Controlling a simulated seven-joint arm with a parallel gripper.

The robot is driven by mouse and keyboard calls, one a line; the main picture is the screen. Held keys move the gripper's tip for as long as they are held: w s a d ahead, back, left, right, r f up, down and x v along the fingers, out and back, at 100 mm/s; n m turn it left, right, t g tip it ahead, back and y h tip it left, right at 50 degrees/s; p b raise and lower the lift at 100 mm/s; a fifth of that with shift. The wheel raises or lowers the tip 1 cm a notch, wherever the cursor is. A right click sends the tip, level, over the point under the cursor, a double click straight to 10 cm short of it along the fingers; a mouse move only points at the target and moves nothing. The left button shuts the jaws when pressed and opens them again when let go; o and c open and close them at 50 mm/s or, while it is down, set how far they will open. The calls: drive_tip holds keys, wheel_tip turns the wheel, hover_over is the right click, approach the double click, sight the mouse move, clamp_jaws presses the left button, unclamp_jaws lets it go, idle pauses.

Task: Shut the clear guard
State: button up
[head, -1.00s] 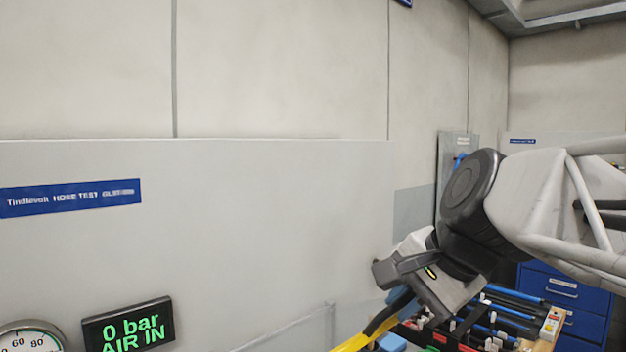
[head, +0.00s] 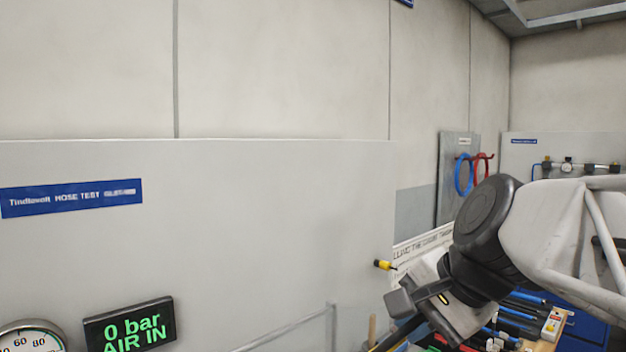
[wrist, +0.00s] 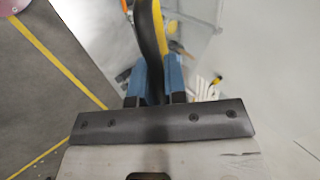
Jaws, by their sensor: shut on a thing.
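My gripper (head: 402,333) is low right of centre in the head view. In the wrist view its blue fingers (wrist: 155,82) are shut on a black and yellow bar (wrist: 150,35), which looks like the guard's handle. The bar runs up out of the wrist view; only a little shows in the head view. A faint see-through panel, likely the clear guard (wrist: 195,25), lies beside the bar in the wrist view. A thin pale edge (head: 290,327) low in the head view may belong to it. How far the guard stands open cannot be told.
A grey board with a blue hose-test label (head: 72,198) fills the left. A gauge (head: 32,338) and a display reading 0 bar (head: 128,325) sit low left. Blue and red hose loops (head: 464,175) hang behind my arm.

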drive_tip(key=shift+s+d+f, duration=0.2)
drive_tip(key=shift+f, duration=0.45)
drive_tip(key=shift+s+d+f, duration=0.25)
drive_tip(key=shift+f, duration=0.35)
drive_tip(key=shift+s+d+f, duration=0.2)
drive_tip(key=shift+f, duration=0.45)
wheel_tip(320, 180, down, 7)
drive_tip(key=s+d, duration=0.1)
drive_tip(key=shift+d+r, duration=0.15)
drive_tip(key=shift+r, duration=0.05)
drive_tip(key=shift+s, duration=0.1)
drive_tip(key=shift+f, duration=0.15)
drive_tip(key=shift+s+d+f, duration=0.1)
drive_tip(key=shift+f, duration=1.55)
drive_tip(key=shift+s+d+f, duration=0.1)
drive_tip(key=shift+f, duration=1.55)
drive_tip(key=shift+f, duration=0.1)
